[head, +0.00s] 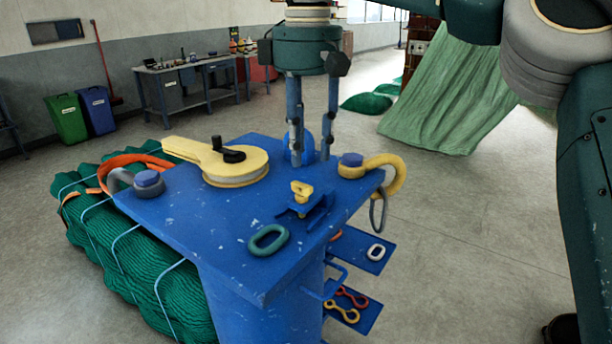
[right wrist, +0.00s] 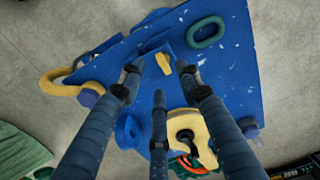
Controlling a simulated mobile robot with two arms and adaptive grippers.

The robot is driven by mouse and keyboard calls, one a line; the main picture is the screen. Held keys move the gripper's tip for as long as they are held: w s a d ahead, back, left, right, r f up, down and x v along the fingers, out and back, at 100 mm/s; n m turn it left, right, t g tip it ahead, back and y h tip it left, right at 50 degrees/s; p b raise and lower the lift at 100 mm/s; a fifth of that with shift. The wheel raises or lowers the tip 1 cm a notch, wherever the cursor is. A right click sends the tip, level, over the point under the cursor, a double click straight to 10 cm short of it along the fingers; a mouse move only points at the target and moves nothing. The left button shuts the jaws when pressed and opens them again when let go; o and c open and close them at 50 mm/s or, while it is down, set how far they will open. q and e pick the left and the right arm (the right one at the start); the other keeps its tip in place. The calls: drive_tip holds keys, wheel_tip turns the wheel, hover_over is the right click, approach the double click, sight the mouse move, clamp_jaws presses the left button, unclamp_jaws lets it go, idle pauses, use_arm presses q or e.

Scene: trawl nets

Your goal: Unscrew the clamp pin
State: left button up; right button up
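The clamp pin (head: 302,190) has a yellow head and stands in a small blue clamp (head: 305,210) on the blue table top (head: 215,225). In the right wrist view the yellow pin head (right wrist: 163,64) shows just beyond the fingertips. My right gripper (head: 311,154) points straight down from above, over the back part of the table top. Its fingers are spread, with nothing between them; the wrist view shows the open fingers (right wrist: 160,88) too. In the head view the gripper stands behind the pin and looks apart from it. My left gripper is not in view.
A yellow lever disc (head: 236,165) with a black knob lies left of my gripper. A yellow shackle (head: 397,165) hangs at the right edge, and a green link (head: 269,240) lies in front. Green netting (head: 110,240) lies beside the pedestal. Small side shelves (head: 361,250) hold links.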

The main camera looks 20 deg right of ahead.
sight(303, 185)
drive_tip(key=f, duration=0.3)
drive_tip(key=shift+w+a+f, duration=0.25)
drive_tip(key=shift+a+f, duration=0.05)
drive_tip(key=shift+f, duration=0.1)
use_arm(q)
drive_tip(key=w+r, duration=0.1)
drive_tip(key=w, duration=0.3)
use_arm(e)
drive_tip(key=f, duration=0.3)
drive_tip(key=shift+w+d+f+p, duration=0.15)
drive_tip(key=shift+w+p, duration=0.2)
drive_tip(key=shift+w, duration=0.05)
drive_tip(key=c, duration=0.8)
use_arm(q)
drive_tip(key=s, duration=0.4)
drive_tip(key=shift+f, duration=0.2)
use_arm(e)
clamp_jaws()
